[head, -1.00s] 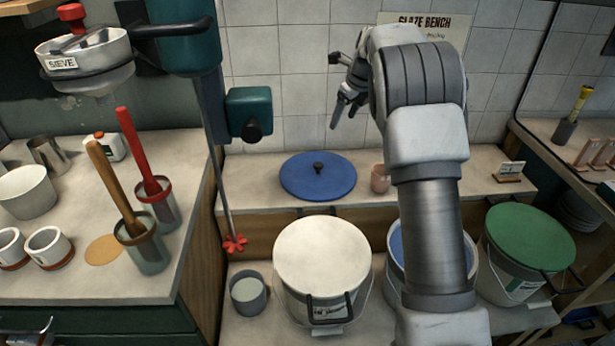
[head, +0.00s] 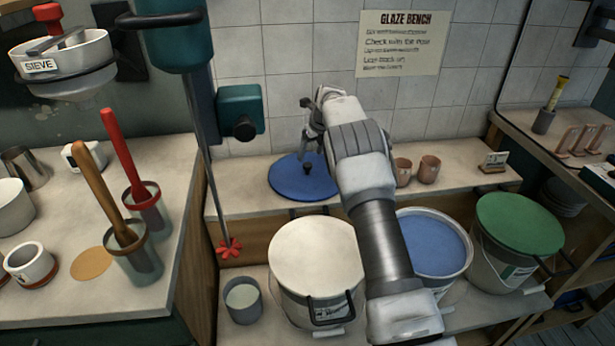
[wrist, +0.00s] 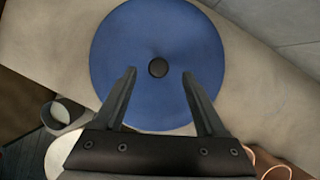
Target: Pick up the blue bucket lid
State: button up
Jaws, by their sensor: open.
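The blue bucket lid (head: 288,180) lies flat on the shelf behind the buckets, with a dark round knob in its middle. It also shows in the wrist view (wrist: 158,40), where the knob sits just ahead of and between the fingertips. My gripper (wrist: 159,73) is open and empty, with its fingers over the lid. In the head view my gripper (head: 310,138) is above the lid's right part; my wrist hides the lid's right edge. I cannot tell the exact height of the fingers above the lid. An uncovered bucket of blue glaze (head: 432,240) stands in front of the shelf.
A white-lidded bucket (head: 315,255) and a green-lidded bucket (head: 520,222) stand in front. Two small clay cups (head: 428,170) are right of my arm on the shelf. A mixer shaft with a red tip (head: 229,247) hangs at the left. The tiled wall is behind.

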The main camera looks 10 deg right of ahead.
aim_at(308, 164)
jog(key=shift+w+a+f, duration=0.1)
jog(key=shift+w+f, duration=0.15)
jog(key=shift+f, duration=0.35)
jog(key=x, duration=0.2)
jog(key=b+x, duration=0.1)
jog(key=x, duration=0.1)
jog(key=shift+s+f, duration=0.15)
jog(key=shift+s, duration=0.25)
jog(key=shift+w+f, duration=0.25)
jog(key=shift+f, duration=0.4)
jog(key=shift+r, duration=0.1)
grip_shut()
